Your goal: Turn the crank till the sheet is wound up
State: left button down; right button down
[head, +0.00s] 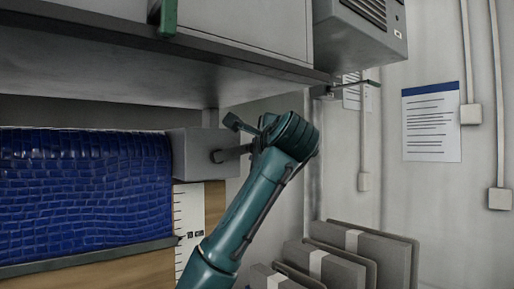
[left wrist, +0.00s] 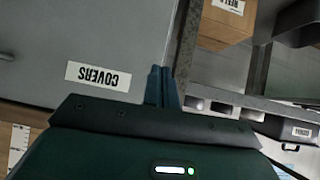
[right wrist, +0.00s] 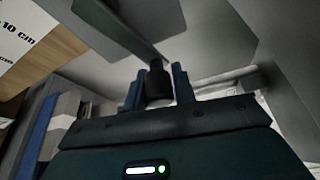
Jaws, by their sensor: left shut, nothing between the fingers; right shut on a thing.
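The blue sheet (head: 85,185) hangs at the left in the head view, with a grey bar (head: 90,257) along its lower edge. A grey housing (head: 198,153) stands at its right end, and the crank (head: 230,153) sticks out of it. My right gripper is at the crank, mostly hidden by its own wrist in the head view. In the right wrist view my right gripper (right wrist: 158,88) is shut on the crank's dark handle (right wrist: 157,75). My left gripper (left wrist: 163,85) is shut and empty, in front of a grey surface labelled COVERS (left wrist: 98,76).
A grey shelf (head: 120,70) overhangs the sheet and crank. A white strip with marks (head: 188,222) stands beside the sheet. Grey boxes (head: 360,262) stand low at the right. A paper notice (head: 432,125) hangs on the wall. A cardboard box (left wrist: 222,22) shows in the left wrist view.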

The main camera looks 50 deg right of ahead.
jog(key=shift+f, duration=0.1)
jog(key=c, duration=1.2)
grip_release()
jog(key=shift+o, duration=0.2)
jog(key=shift+s, duration=0.1)
jog(key=b+v, duration=0.3)
jog(key=v, duration=1)
jog(key=shift+a, duration=0.1)
